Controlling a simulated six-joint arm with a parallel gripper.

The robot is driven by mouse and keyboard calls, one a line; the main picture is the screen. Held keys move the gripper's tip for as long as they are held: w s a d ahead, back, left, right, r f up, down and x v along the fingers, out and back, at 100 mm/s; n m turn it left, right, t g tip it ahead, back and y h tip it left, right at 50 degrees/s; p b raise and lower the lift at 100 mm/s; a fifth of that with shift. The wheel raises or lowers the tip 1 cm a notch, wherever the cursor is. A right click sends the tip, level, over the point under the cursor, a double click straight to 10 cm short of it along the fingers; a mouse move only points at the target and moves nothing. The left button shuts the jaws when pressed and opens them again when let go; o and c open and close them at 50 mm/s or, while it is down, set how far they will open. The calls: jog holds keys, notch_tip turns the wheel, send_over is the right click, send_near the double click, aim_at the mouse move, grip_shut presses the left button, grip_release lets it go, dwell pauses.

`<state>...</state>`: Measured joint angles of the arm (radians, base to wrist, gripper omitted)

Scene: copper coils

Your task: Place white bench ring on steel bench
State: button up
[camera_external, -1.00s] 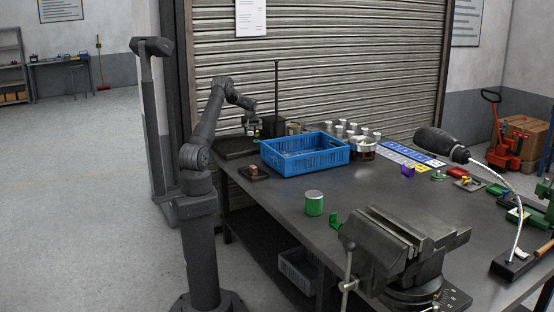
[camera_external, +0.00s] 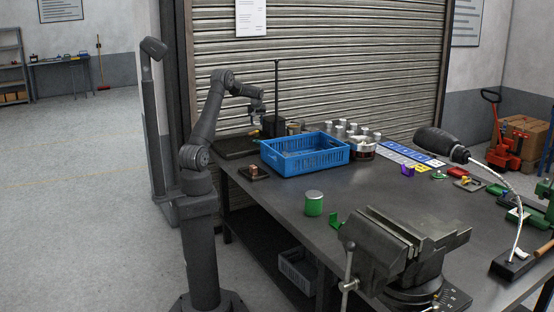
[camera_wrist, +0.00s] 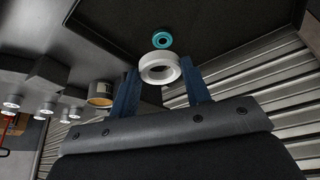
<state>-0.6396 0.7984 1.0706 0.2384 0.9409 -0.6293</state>
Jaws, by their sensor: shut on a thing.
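The white bench ring (camera_wrist: 159,68) is between the two blue fingers of my gripper (camera_wrist: 161,74) in the wrist view. The gripper is shut on it. In the external view my gripper (camera_external: 257,112) is above the back left of the steel bench (camera_external: 270,198), near the dark flat plate (camera_external: 232,149); the ring is too small to make out there. A teal ring (camera_wrist: 162,41) lies beyond the white ring in the wrist view, against a dark surface.
A blue crate (camera_external: 305,154) stands right of the gripper, beside a dark block with a tall rod (camera_external: 276,90). Several silver-topped jars (camera_external: 350,130) are behind it. A green can (camera_external: 314,204) and a vise (camera_external: 395,245) are nearer. The bench middle is clear.

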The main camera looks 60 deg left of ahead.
jog(key=w+d+m+t+h, duration=0.1)
jog(key=w+d+m, duration=0.35)
jog(key=d, duration=0.75)
jog(key=w+d+m, duration=0.1)
jog(key=w+d, duration=0.7)
jog(key=d, duration=0.5)
jog(key=w+d+m+t+h, duration=0.1)
jog(key=w+d+m, duration=0.35)
jog(key=d, duration=0.75)
jog(key=w+d+m+h, duration=0.1)
jog(key=w+d+m, duration=0.15)
jog(key=d, duration=1.55)
jog(key=s+d+m+h, duration=0.25)
jog(key=s+d, duration=0.25)
jog(key=d, duration=1.3)
jog(key=s+d+m+h, duration=0.1)
jog(key=s+d+m, duration=0.4)
jog(key=d, duration=1.2)
jog(key=s+d+m+g+h, duration=0.15)
jog(key=s+d+m, duration=0.35)
jog(key=s+d, duration=1.85)
jog(key=w+f, duration=0.3)
jog(key=f, duration=0.1)
jog(key=w+f, duration=0.4)
jog(key=w+a+f, duration=0.1)
jog(key=w+f, duration=0.3)
jog(key=shift+w+a, duration=0.1)
jog(key=shift+w, duration=0.05)
jog(key=shift+w+f, duration=0.3)
jog(key=shift+f, duration=1.8)
